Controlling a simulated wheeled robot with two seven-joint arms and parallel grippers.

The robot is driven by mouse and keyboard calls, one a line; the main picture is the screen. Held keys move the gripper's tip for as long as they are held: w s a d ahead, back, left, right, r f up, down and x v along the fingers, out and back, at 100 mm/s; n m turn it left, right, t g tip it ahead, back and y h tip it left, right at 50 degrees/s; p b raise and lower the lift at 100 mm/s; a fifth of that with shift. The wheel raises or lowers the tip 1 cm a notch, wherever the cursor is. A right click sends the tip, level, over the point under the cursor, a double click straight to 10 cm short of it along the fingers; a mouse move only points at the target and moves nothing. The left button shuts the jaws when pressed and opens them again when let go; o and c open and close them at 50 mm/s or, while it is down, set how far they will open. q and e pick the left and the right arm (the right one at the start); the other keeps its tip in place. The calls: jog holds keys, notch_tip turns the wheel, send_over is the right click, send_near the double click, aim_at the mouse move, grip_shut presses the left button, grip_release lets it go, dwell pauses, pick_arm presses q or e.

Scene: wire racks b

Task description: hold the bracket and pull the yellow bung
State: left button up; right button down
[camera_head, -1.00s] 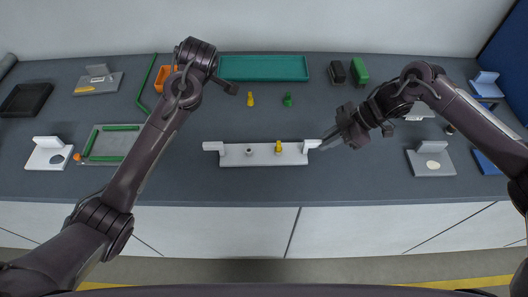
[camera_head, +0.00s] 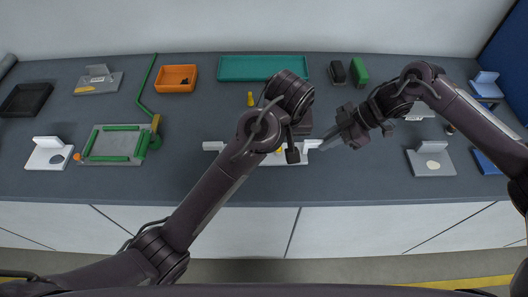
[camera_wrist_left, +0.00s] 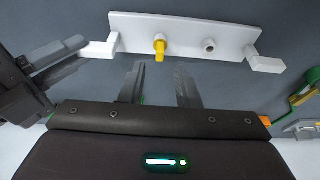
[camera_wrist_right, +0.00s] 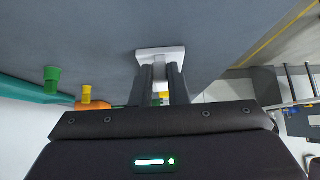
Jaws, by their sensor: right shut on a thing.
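The white bracket (camera_head: 213,146) lies on the bench, mostly hidden by my left arm in the head view. The left wrist view shows its long plate (camera_wrist_left: 185,31) with end tabs, a hole boss and the yellow bung (camera_wrist_left: 160,46). The bung sits in the plate. My left gripper (camera_wrist_left: 162,78) is open and empty, with its fingertips short of the bung and the bung roughly between their lines. My right gripper (camera_wrist_right: 160,72) is shut on the bracket's end tab, which also shows in the left wrist view (camera_wrist_left: 98,49).
A loose yellow bung (camera_head: 250,99) stands behind the bracket. A grey plate with green bars (camera_head: 115,143) lies left. The bench's front strip is clear.

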pick_arm(q)
send_over(274, 158)
jog(key=d, duration=0.1)
jog(key=shift+s+x, duration=0.2)
jog(key=shift+x, duration=0.9)
jog(key=shift+s+x, duration=0.15)
jog(key=shift+x, duration=0.95)
jog(key=shift+s+x, duration=0.2)
jog(key=shift+x, duration=0.85)
jog(key=shift+d+f, duration=0.1)
jog(key=shift+f, duration=0.1)
jog(key=c, duration=0.6)
grip_shut()
